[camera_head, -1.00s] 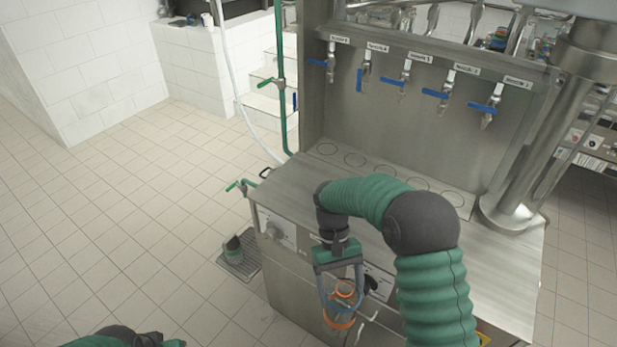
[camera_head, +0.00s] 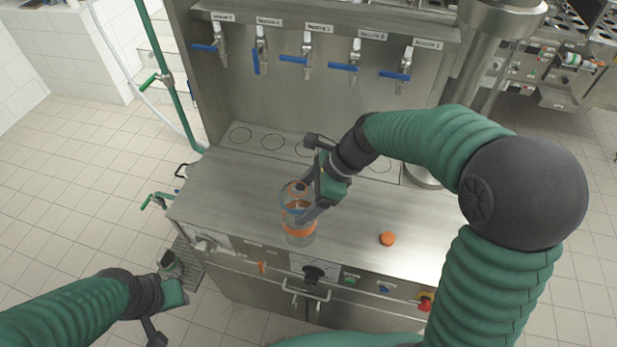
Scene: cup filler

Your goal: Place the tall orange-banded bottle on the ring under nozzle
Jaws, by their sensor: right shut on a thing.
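The clear bottle with orange bands (camera_head: 299,228) is upright or nearly so, over the front part of the steel counter. My right gripper (camera_head: 309,198) is shut on its upper part, partly hiding it. I cannot tell whether its base touches the counter. Several ring marks (camera_head: 272,142) lie along the back of the counter, below the nozzles (camera_head: 307,66); the bottle is in front of them and apart. My right wrist partly covers the middle and right rings.
The steel counter (camera_head: 225,185) has free room left of the bottle. An orange round cap (camera_head: 387,239) lies to the right. Knobs and buttons line the front panel. A green pipe (camera_head: 168,85) stands at the left. A floor grate (camera_head: 190,278) lies beside the machine.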

